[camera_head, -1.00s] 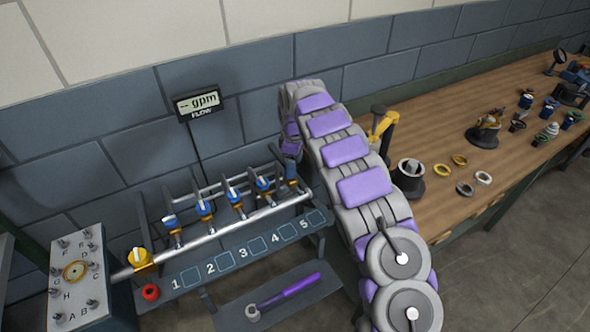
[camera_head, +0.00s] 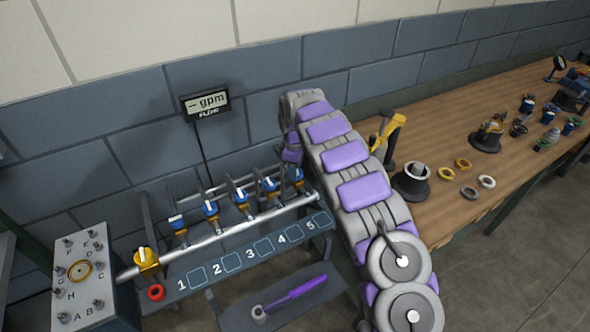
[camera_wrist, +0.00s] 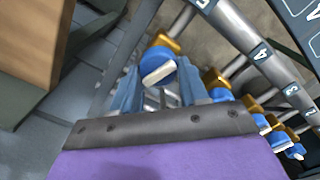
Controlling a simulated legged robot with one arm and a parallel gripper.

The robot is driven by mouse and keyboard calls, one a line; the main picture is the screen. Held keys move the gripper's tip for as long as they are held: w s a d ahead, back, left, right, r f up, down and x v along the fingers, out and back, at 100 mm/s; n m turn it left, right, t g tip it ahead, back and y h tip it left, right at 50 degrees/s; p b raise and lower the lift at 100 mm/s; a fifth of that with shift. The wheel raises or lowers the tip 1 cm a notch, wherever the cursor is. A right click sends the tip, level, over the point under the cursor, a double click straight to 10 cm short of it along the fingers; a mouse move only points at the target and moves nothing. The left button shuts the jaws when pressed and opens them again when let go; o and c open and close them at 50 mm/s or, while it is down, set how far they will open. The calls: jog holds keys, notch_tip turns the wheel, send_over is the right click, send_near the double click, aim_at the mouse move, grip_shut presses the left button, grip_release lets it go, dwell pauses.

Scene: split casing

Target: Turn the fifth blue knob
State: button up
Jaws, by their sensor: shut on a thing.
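The fifth blue knob (camera_head: 296,176) sits at the right end of the silver pipe, by the printed 5. In the wrist view this knob (camera_wrist: 158,66), with a white bar across its face and a yellow base, lies between my two finger tips. My gripper (camera_wrist: 159,75) is shut on it. In the head view my gripper (camera_head: 294,163) comes down on the knob from above, and its fingers are hard to make out. The fourth blue knob (camera_head: 270,186) stands just left of it, close to my gripper.
Further left are the other blue knobs, a yellow knob (camera_head: 146,260), a red ring (camera_head: 156,292) and a lettered box (camera_head: 88,280). A flow display (camera_head: 206,103) hangs on the wall. A purple-handled tool (camera_head: 292,291) lies on the lower shelf. A wooden bench (camera_head: 440,140) with several parts stands right.

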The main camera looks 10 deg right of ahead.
jog(key=shift+c, duration=1.2)
jog(key=shift+s+d, duration=0.1)
jog(key=shift+d, duration=0.15)
jog(key=shift+a+m+p, duration=0.15)
jog(key=shift+m+p, duration=0.85)
jog(key=shift+p, duration=0.05)
jog(key=m+p, duration=0.2)
jog(key=shift+m, duration=0.3)
jog(key=m+p, duration=0.2)
jog(key=m, duration=0.1)
jog(key=shift+s+d+m, duration=0.1)
jog(key=shift+d+m, duration=0.1)
jog(key=shift+m, duration=0.1)
jog(key=m+p, duration=0.2)
jog(key=m, duration=0.3)
jog(key=shift+f, duration=0.1)
jog(key=m+p, duration=0.1)
jog(key=m, duration=0.2)
jog(key=shift+m, duration=0.9)
jog(key=shift+p, duration=0.3)
